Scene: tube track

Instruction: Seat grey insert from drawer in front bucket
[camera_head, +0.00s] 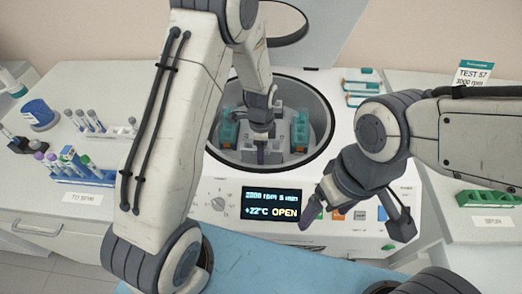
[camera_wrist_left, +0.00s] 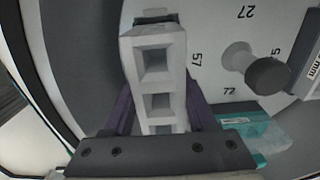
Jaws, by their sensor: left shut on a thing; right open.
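My left gripper (camera_head: 262,148) reaches down into the open centrifuge bowl, at the front part of the rotor (camera_head: 296,147). In the left wrist view it is shut on the grey insert (camera_wrist_left: 155,45), a pale block with square openings, held between purple fingers. A dark edge shows just past the insert's far end; I cannot tell if it is the front bucket or whether the insert sits in it. The gripper hides the front bucket in the head view. My right gripper (camera_head: 357,215) is open and empty in front of the centrifuge panel.
Teal inserts (camera_head: 229,128) (camera_head: 299,130) stand at the rotor's left and right. The rotor's central knob (camera_wrist_left: 265,75) is close beside the insert. The bowl rim (camera_head: 331,115) surrounds the left gripper. Tube racks (camera_head: 75,165) stand left; a green rack (camera_head: 487,198) lies right.

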